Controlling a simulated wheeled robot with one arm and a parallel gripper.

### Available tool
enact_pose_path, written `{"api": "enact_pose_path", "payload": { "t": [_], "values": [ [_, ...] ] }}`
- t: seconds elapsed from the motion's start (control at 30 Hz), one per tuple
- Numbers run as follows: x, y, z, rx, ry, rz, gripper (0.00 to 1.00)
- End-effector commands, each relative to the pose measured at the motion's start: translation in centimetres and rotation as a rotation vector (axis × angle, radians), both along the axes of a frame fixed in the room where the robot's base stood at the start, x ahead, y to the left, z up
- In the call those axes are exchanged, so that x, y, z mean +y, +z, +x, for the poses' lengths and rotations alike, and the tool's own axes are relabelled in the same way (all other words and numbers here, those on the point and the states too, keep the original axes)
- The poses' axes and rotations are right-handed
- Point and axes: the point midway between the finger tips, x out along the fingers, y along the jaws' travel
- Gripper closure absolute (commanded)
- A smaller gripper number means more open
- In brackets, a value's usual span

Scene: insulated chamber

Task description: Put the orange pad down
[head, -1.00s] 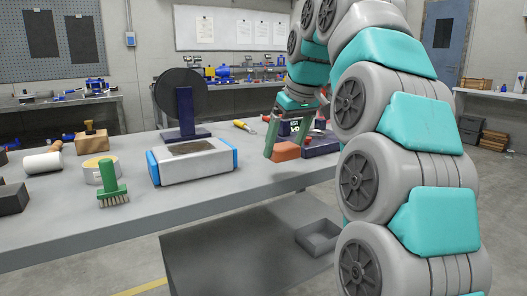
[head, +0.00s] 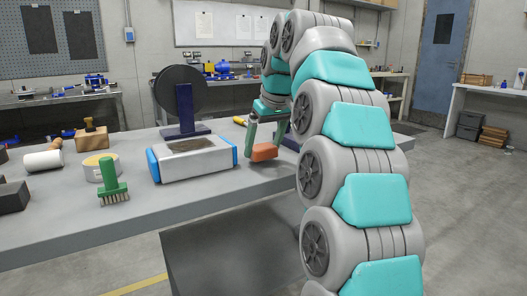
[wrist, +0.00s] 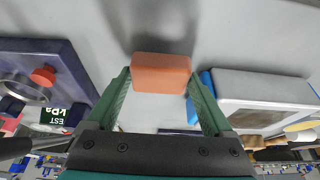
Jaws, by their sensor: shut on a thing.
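The orange pad (head: 264,152) is a small block held between the green fingers of my gripper (head: 255,146). In the head view it is just right of the grey box with blue ends, near the table's front part. In the wrist view the pad (wrist: 161,73) sits between the two fingertips (wrist: 160,85), with a soft dark shadow on the grey tabletop (wrist: 225,45) beyond it. Whether its underside touches the table cannot be told. My arm hides part of the table to the right.
The grey box with blue ends (head: 195,161) stands close left of the pad. A dark blue device with a red knob (wrist: 45,75) lies on the other side. A reel on a blue stand (head: 181,95), a green brush (head: 110,180) and a tape roll (head: 97,165) are further left.

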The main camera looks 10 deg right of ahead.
Motion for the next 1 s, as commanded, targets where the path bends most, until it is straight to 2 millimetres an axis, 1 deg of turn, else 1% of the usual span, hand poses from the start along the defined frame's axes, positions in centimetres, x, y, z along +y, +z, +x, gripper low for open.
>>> {"api": "enact_pose_path", "payload": {
  "t": [0.1,0.2,0.47,0.6,0.63,0.73,1.0],
  "values": [
    [0.0,-0.9,-0.1,0.0,0.0,0.001,0.75],
    [0.0,-1.3,-0.1,-0.001,0.0,0.001,0.75],
    [0.0,-1.3,-0.1,-0.002,0.0,0.001,0.75],
    [0.0,-1.7,-0.1,-0.002,0.0,0.001,0.75],
    [0.0,-1.6,-0.1,-0.002,0.0,0.001,0.11],
    [0.0,-1.6,-0.1,-0.002,0.0,0.001,0.0],
    [0.0,-1.5,-0.1,-0.002,0.0,0.001,0.0]
  ]
}}
